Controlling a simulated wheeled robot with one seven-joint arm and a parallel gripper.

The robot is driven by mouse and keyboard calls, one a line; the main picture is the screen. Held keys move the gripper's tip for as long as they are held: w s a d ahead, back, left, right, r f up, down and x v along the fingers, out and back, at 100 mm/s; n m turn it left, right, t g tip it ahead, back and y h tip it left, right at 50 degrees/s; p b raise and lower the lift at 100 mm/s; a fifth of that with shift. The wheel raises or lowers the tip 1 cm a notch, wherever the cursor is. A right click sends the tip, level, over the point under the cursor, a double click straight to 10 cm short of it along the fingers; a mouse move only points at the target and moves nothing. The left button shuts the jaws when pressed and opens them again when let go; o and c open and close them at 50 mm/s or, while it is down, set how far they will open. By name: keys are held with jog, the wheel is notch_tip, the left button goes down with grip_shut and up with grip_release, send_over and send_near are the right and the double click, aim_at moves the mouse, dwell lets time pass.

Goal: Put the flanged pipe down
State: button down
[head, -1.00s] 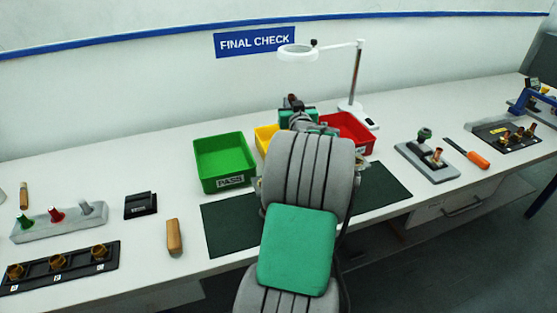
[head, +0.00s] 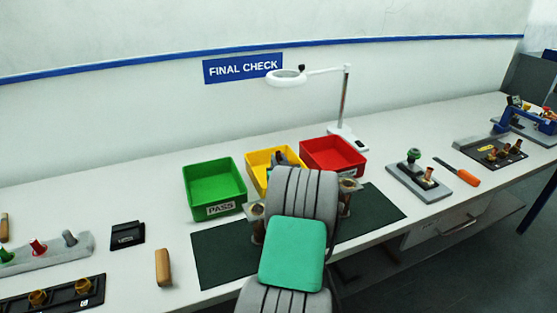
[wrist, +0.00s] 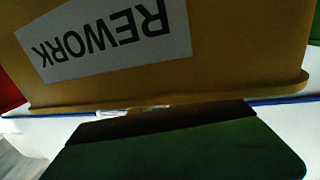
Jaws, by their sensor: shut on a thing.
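I cannot make out the flanged pipe for certain. In the head view my grey arm with its green pad covers the middle of the mat, and my jaws are hidden behind it. Two pale square pieces with brown round parts below show on either side of the arm, one at the left (head: 255,210) and one at the right (head: 348,185). I cannot tell whether they are pipe ends or stand on the dark green mat (head: 375,215). The wrist view shows the yellow REWORK bin (wrist: 235,75) upside down and close, with a dark green shape below; no fingertips show.
A green PASS bin (head: 222,208) and a red bin (head: 333,168) flank the yellow bin (head: 260,182). A magnifier lamp (head: 345,95) stands behind. A wooden block (head: 163,267) lies left of the mat. A grey fixture (head: 420,185) and an orange-handled tool (head: 468,178) are at right.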

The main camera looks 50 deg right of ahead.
jog(key=shift+f+b, duration=0.25)
jog(key=shift+b, duration=0.25)
jog(key=shift+f+b, duration=0.3)
jog(key=shift+b, duration=0.2)
jog(key=c, duration=1.3)
grip_release()
jog(key=shift+f, duration=0.1)
